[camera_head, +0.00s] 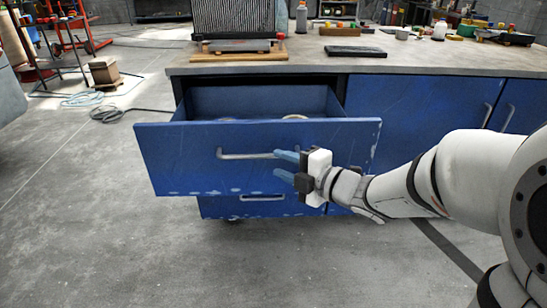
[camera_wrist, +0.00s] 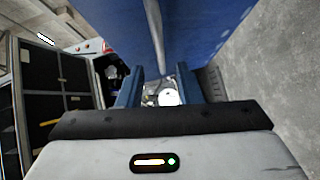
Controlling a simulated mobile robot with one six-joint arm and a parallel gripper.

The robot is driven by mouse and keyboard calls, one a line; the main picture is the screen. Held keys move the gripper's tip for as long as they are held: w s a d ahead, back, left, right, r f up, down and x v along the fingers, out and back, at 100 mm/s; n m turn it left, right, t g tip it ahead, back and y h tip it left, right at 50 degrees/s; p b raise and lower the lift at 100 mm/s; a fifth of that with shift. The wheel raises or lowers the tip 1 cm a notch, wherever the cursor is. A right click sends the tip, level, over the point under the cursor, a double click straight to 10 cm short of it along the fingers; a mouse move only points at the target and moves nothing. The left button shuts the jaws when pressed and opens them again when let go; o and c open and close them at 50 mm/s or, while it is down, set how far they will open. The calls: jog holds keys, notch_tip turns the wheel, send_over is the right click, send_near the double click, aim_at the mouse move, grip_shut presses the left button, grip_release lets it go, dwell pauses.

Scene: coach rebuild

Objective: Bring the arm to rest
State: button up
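My gripper (camera_head: 284,166) is in front of the pulled-out blue drawer (camera_head: 180,172), near the right end of its metal handle (camera_head: 235,155). In the head view the upper finger overlaps the handle's end; I cannot tell whether it touches. The two blue fingers stand apart, and in the wrist view they also show spread (camera_wrist: 160,75), with no object clearly held between them. A pale strip on a blue surface runs down towards the gap between the fingers in the wrist view. My arm reaches in from the right, extended low towards the drawer.
The workbench (camera_head: 440,62) stands behind the drawer, with tools and small items on top. Closed blue cabinet doors (camera_head: 410,115) are at the right. A small round item (camera_head: 295,117) lies in the drawer. The floor (camera_head: 90,220) at the left is open, with a hose and wooden block farther back.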

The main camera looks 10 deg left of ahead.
jog(key=shift+d, duration=0.1)
jog(key=w+d+r+m+t+h+p, duration=0.1)
jog(key=d+r+m+t+h+p, duration=0.1)
jog(key=d+r+m+h+p, duration=1.2)
jog(key=s+d+r+m+g+p, duration=0.2)
jog(key=s+r+m+g+p, duration=0.2)
jog(key=s, duration=0.5)
jog(key=s+d+r+m+g+p, duration=0.3)
jog(key=s+m+g+p, duration=0.1)
jog(key=s+m+p, duration=0.5)
jog(key=shift+s+r+g+y+p, duration=0.15)
jog(key=shift+r+g+y+p, duration=0.2)
jog(key=shift+p, duration=0.65)
